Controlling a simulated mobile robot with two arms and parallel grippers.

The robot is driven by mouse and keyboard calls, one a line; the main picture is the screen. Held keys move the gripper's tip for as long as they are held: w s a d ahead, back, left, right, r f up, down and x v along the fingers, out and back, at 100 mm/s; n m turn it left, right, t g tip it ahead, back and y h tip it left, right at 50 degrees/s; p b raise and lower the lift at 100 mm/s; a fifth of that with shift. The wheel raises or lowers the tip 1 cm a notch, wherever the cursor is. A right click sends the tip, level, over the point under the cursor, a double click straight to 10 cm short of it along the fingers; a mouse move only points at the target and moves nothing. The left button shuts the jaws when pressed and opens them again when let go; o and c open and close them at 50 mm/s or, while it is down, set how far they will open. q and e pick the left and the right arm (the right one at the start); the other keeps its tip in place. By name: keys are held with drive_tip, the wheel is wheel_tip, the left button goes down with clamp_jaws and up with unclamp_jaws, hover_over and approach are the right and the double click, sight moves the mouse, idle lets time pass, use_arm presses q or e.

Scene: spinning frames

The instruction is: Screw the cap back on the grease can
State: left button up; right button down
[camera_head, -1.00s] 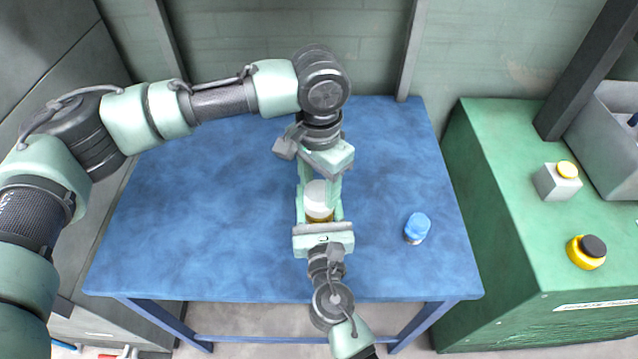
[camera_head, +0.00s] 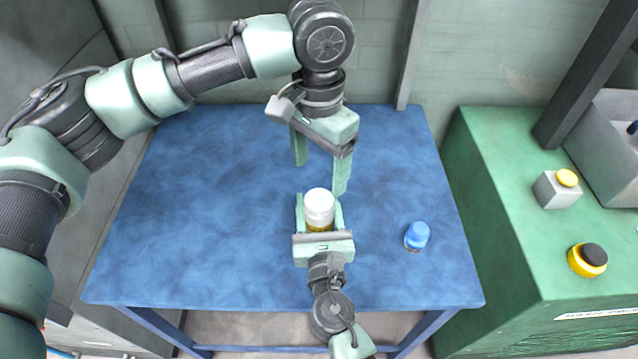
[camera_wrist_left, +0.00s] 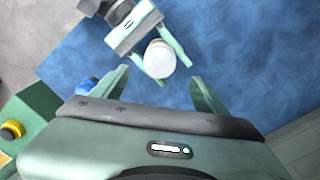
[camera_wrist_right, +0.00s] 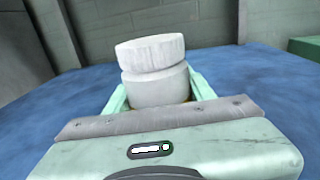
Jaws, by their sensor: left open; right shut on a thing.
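The grease can (camera_head: 319,226) has an amber lower body and white top, and stands upright between the fingers of my right gripper (camera_head: 319,205). A white cap (camera_head: 319,198) sits on top of it. In the right wrist view the cap (camera_wrist_right: 150,52) looks slightly tilted and offset on the white part (camera_wrist_right: 157,88) below, with a dark line between them. My right gripper is shut on the can near the table's front. My left gripper (camera_head: 320,178) is open and empty, pointing down above and behind the can. The left wrist view shows the cap (camera_wrist_left: 160,55) beyond its spread fingers.
A small blue-topped container (camera_head: 417,234) stands on the blue table (camera_head: 210,220) to the right. The table's left side is clear.

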sight(321, 229)
use_arm(q)
drive_tip(key=shift+r, duration=2.1)
use_arm(e)
drive_tip(key=shift+c, duration=2.3)
unclamp_jaws()
drive_tip(key=s, duration=0.4)
drive_tip(key=s+b, duration=0.1)
drive_tip(key=s, duration=0.1)
drive_tip(key=shift+s+d+f, duration=0.1)
drive_tip(key=shift+s+d, duration=0.25)
drive_tip(key=shift+s, duration=0.55)
use_arm(q)
drive_tip(key=shift+f, duration=0.7)
drive_tip(key=shift+r, duration=0.1)
